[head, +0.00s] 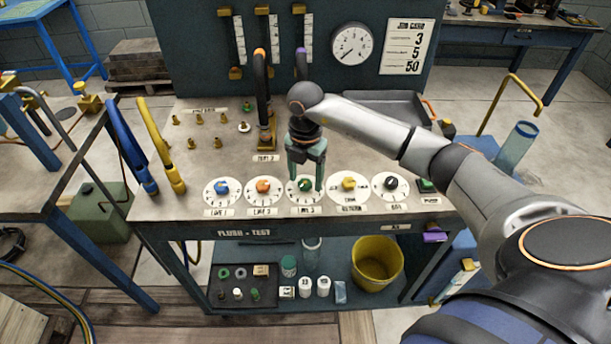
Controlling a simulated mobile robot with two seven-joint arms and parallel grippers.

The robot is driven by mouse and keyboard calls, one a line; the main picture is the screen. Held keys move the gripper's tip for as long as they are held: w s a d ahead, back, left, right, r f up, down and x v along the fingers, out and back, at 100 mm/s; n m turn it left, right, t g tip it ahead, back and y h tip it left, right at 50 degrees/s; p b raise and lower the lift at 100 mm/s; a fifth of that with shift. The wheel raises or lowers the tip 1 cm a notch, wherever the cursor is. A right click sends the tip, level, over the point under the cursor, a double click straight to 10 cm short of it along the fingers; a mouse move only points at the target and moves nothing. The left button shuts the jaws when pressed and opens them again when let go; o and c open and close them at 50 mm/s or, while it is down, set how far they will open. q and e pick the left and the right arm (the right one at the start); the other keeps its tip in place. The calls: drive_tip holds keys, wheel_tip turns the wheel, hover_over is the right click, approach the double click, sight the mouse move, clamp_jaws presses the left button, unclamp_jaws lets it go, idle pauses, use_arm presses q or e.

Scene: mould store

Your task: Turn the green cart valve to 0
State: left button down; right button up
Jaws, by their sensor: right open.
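The green valve knob (305,184) sits on a white round dial (305,197) in the middle of the row on the cart's top (220,155). My right gripper (305,182) points down over this dial, its green fingers apart on either side of the knob. I cannot tell whether the fingers touch it. The gripper partly covers the dial, and the knob's pointer and setting cannot be read. My left gripper is not in view.
Blue (221,187), orange (263,186), yellow (348,183) and black (391,183) knobs flank the green one closely. Hoses stand behind the gripper, and blue (129,148) and yellow (160,147) hoses at the left edge. A grey tray (384,107) lies at the back right.

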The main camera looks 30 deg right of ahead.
drive_tip(key=shift+f, duration=0.2)
drive_tip(key=shift+c, duration=0.2)
clamp_jaws()
idle(0.4)
